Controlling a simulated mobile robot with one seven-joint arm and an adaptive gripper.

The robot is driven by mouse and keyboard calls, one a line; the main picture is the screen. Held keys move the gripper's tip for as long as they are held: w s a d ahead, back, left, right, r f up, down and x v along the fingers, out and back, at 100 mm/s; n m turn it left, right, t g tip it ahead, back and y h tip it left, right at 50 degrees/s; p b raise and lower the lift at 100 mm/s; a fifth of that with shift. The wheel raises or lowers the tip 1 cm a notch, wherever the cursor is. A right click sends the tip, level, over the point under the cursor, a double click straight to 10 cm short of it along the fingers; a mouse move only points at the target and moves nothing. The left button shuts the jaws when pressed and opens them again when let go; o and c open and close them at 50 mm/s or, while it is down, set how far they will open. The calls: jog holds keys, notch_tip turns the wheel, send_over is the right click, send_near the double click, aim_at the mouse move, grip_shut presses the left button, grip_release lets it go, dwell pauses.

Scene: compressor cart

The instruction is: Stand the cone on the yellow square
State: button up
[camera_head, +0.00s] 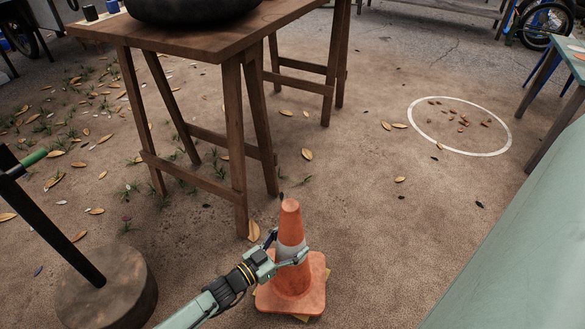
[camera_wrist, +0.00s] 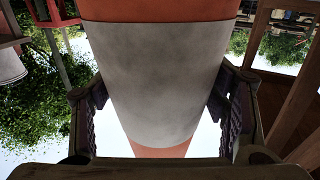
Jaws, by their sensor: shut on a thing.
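The orange cone (camera_head: 290,222) with a pale band stands upright in the head view. Its square base covers most of the yellow square (camera_head: 331,284), of which only thin edges show at the base's right and front. I cannot tell whether the base rests flat on it. My gripper (camera_head: 289,258) is shut on the cone at its pale band, reaching in from the lower left. In the wrist view the cone's grey-white band (camera_wrist: 165,75) fills the space between my two fingers, one on each side.
A wooden trestle table (camera_head: 185,45) with a black tyre-like thing (camera_head: 190,8) stands just behind the cone. A post on a round base (camera_head: 105,290) is at the left. A white ring (camera_head: 510,130) lies on the ground at the right. Ground right of the cone is clear.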

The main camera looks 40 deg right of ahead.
jog(key=shift+w+d+f+b, duration=0.1)
jog(key=shift+d+f+b, duration=0.1)
jog(key=shift+f, duration=0.4)
jog(key=shift+w+d+f+b, duration=0.1)
jog(key=shift+d+f+b, duration=0.15)
jog(key=shift+f, duration=0.3)
jog(key=shift+w+d+f+b, duration=0.1)
jog(key=shift+d+f+b, duration=0.1)
jog(key=shift+f, duration=0.4)
jog(key=o, duration=2)
jog(key=shift+c, duration=0.2)
jog(key=a+p, duration=0.1)
jog(key=a, duration=1.1)
